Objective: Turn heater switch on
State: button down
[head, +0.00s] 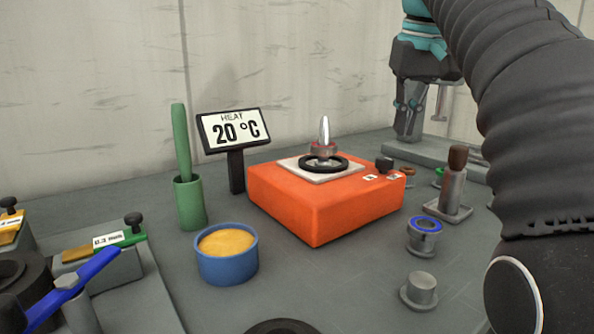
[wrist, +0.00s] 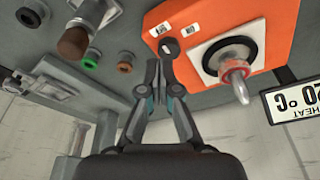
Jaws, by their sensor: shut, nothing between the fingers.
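The orange heater box (head: 318,215) stands on the table, with a white plate and a black ring on top. Its small black switch (head: 384,164) is at the right end of the top, by two small white labels (head: 394,177). In the wrist view the switch (wrist: 170,46) shows just beyond the fingertips. My gripper (head: 407,128) is behind and to the right of the box, fingers pointing down. In the wrist view the gripper (wrist: 162,66) is shut and empty. I cannot tell whether it touches the switch. The display (head: 234,130) reads HEAT 20 °C.
A metal part with a clear tip (head: 323,140) stands on the heater plate. A brown-handled tool (head: 455,180) stands to the right of the box. A blue cup (head: 227,267), a green holder (head: 189,203) and small metal parts (head: 418,292) surround it.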

jog(key=shift+s+b+x, duration=0.25)
jog(key=shift+b+x, duration=0.15)
jog(key=shift+x, duration=0.6)
jog(key=shift+s+b+x, duration=0.25)
jog(key=shift+b+x, duration=0.1)
jog(key=shift+x, duration=0.6)
jog(key=shift+s+b+x, duration=0.2)
jog(key=shift+b+x, duration=0.2)
jog(key=shift+x, duration=0.6)
jog(key=shift+s+a+f+p, duration=0.1)
jog(key=shift+s+a+p, duration=0.1)
jog(key=shift+a+p, duration=0.8)
jog(key=shift+w+a, duration=0.1)
jog(key=shift+a, duration=0.15)
jog(key=shift+s, duration=0.2)
jog(key=shift+s+a, duration=0.1)
jog(key=shift+s, duration=0.1)
jog(key=shift+w+v, duration=0.25)
jog(key=shift+v, duration=0.7)
jog(key=shift+w+v, duration=0.2)
jog(key=shift+v, duration=0.75)
jog(key=shift+w+v, duration=0.25)
jog(key=shift+v, duration=0.7)
